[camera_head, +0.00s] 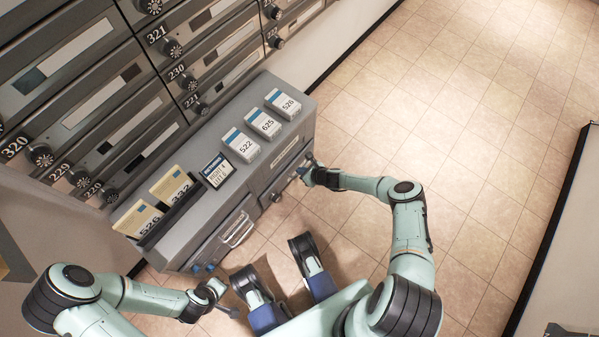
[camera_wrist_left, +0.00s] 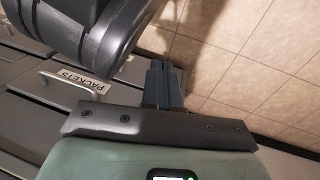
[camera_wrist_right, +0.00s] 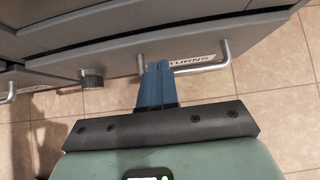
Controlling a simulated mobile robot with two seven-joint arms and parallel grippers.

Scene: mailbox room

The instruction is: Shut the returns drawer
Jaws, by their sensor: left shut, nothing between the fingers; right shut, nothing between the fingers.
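The returns drawer (camera_wrist_right: 110,68) is a grey front with a bar handle (camera_wrist_right: 226,56) and a partly hidden label in the right wrist view. A dark strip shows behind its top edge, so it looks slightly out. In the head view, the drawer front (camera_head: 283,182) is at the cabinet's right end. My right gripper (camera_head: 304,171) is shut and empty at this front; in the right wrist view its blue fingers (camera_wrist_right: 157,72) overlap the handle's left part. Contact is unclear. My left gripper (camera_wrist_left: 165,75) is shut and empty, low by the cabinet's left end.
The packets drawer, with its handle (camera_head: 236,229), is left of the returns drawer. Numbered cards (camera_head: 263,123) and a card holder (camera_head: 168,213) stand on the cabinet top (camera_head: 203,205). Mailboxes (camera_head: 110,100) rise behind. Tiled floor (camera_head: 450,120) is clear at right.

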